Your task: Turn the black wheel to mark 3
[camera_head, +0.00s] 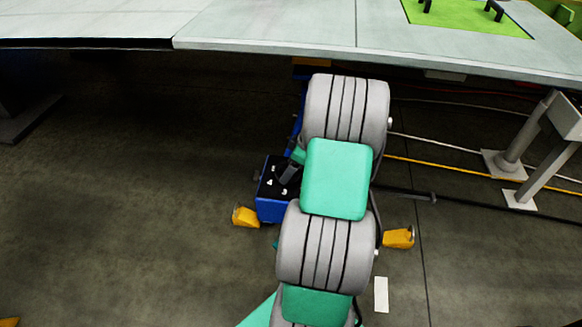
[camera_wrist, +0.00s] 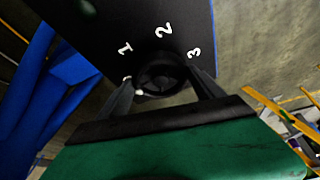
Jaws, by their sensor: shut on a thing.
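The black wheel (camera_wrist: 161,72) shows in the wrist view on a dark panel (camera_wrist: 120,20), between the two fingers of my gripper (camera_wrist: 165,82). The fingers are shut on its sides. White marks 1, 2 and 3 stand in an arc beyond the wheel, with 3 (camera_wrist: 194,53) by the right finger. A small white dot (camera_wrist: 139,92) shows at the wheel's lower left, near the left finger. In the head view my gripper (camera_head: 288,174) reaches down onto the black top of a blue box (camera_head: 270,208). The wheel itself cannot be made out there.
A grey table (camera_head: 300,35) with a green plate (camera_head: 465,15) spans the top of the head view. Yellow feet (camera_head: 245,217) flank the box. Cables (camera_head: 450,165) and grey stand legs (camera_head: 510,150) lie to the right.

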